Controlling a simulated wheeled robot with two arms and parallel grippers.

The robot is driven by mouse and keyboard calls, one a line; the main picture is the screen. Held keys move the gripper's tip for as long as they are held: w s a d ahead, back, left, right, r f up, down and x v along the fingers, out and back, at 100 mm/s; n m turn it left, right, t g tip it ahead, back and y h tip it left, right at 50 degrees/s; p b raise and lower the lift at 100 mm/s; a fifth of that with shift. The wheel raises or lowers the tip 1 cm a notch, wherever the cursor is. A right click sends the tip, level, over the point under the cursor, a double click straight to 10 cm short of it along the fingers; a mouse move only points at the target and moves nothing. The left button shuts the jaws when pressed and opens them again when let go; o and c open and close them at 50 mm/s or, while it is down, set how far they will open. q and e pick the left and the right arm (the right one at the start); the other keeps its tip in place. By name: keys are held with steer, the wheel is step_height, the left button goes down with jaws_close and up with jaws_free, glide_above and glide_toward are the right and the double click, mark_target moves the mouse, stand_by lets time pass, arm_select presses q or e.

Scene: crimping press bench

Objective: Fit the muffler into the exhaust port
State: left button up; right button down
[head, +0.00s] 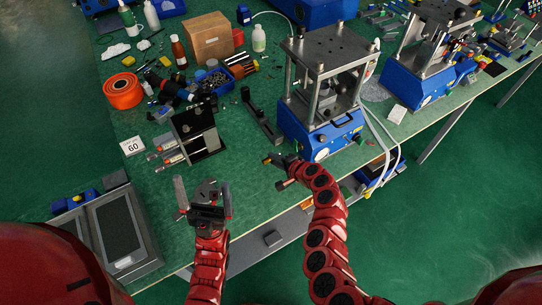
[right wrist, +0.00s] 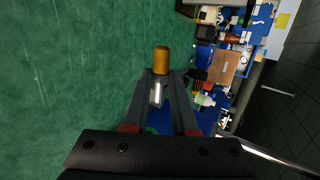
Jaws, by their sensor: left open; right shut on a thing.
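The muffler (right wrist: 161,60) is a small cylinder with a bronze-orange body and a silvery stem. My right gripper (right wrist: 160,82) is shut on it, with the orange end sticking out past the fingertips. In the head view the muffler's orange tip (head: 267,161) shows small, at the end of my right gripper (head: 274,163), in front of the nearest press (head: 318,135). I cannot make out the exhaust port. My left gripper (head: 204,190) is open over the bench's near edge, fingers apart.
A black stand with silvery cylinders (head: 197,135), a dark rail (head: 262,120), an orange spool (head: 123,91) and a cardboard box (head: 209,38) stand on the green bench (head: 240,155). Pale hoses (head: 378,130) hang beside the press. A grey two-pad tray (head: 115,235) sits at left.

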steer(key=shift+s+f+m+t, duration=0.3)
steer(key=shift+f+t, duration=0.05)
steer(key=shift+t, duration=0.05)
steer(key=shift+w+d+f+b, duration=0.1)
steer(key=shift+w+d+b, duration=0.45)
steer(key=shift+d, duration=0.2)
steer(key=shift+w+d+b, duration=0.5)
steer(key=shift+w+d, duration=0.05)
steer(key=shift+d, duration=0.2)
steer(key=shift+w+d+b, duration=0.4)
steer(key=shift+w+d, duration=0.2)
steer(key=shift+d, duration=0.25)
steer(key=shift+b, duration=0.4)
